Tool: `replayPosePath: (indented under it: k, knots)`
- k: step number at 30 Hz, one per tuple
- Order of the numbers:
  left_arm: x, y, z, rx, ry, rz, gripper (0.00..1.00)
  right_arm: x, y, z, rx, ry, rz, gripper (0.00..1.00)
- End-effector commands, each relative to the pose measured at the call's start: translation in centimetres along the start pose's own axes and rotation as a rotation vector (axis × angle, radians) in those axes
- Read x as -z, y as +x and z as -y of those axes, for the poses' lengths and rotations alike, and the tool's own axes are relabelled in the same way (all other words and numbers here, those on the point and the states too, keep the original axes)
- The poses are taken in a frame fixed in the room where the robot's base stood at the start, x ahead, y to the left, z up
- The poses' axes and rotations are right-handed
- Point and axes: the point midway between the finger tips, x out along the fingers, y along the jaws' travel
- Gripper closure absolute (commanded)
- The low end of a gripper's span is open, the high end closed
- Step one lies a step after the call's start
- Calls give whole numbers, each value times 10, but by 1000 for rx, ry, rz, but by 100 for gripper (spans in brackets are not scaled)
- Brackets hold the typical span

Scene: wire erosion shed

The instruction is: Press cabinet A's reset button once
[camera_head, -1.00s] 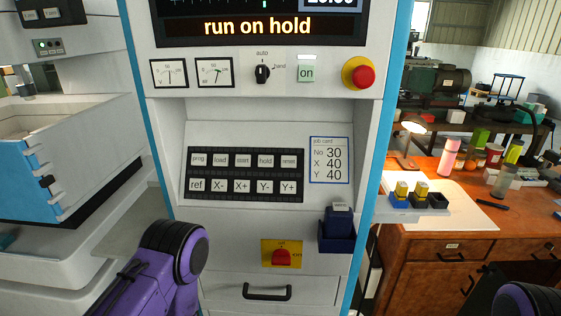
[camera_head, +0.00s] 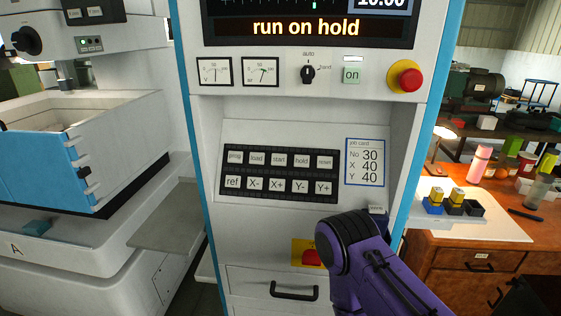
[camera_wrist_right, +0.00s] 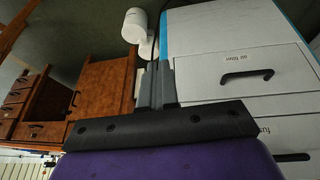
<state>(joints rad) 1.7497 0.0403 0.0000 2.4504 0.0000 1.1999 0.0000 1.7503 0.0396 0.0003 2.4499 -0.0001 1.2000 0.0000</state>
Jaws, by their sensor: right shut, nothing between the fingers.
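The white control cabinet (camera_head: 225,115) with blue edges stands in front of me, its screen reading "run on hold". Its reset button (camera_head: 325,162) is the white key at the right end of the upper row on the black keypad. My purple right arm is raised below the keypad in the head view, but its gripper does not show there. In the right wrist view my right gripper (camera_wrist_right: 157,75) is shut and empty, with the cabinet's drawer fronts to its right. The button is not in that view. My left gripper is not in view.
A red stop knob (camera_head: 406,78) and a rotary switch (camera_head: 308,73) sit above the keypad. A red switch on a yellow plate (camera_head: 303,252) is partly hidden by my arm. A machine marked A (camera_head: 60,270) stands left, a wooden desk (camera_head: 470,262) right.

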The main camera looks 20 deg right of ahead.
Motion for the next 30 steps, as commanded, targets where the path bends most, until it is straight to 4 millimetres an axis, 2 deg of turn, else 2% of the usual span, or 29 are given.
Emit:
replayPosePath:
  k: [10,14,17,21,23,27,29,30]
  knots:
    - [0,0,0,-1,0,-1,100,1,0,0,0,4,-2,100]
    - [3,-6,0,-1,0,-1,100,25,-9,18,45,100,-67,100]
    - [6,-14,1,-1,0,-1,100,69,-27,49,136,284,-183,100]
    - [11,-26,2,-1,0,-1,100,147,-71,95,319,616,-362,100]
    - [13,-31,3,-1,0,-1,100,179,-94,110,407,762,-430,100]
    - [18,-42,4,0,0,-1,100,250,-160,136,633,1097,-558,100]
    - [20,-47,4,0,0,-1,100,277,-192,142,739,1244,-601,100]
    - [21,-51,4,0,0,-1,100,295,-214,144,813,1341,-626,100]
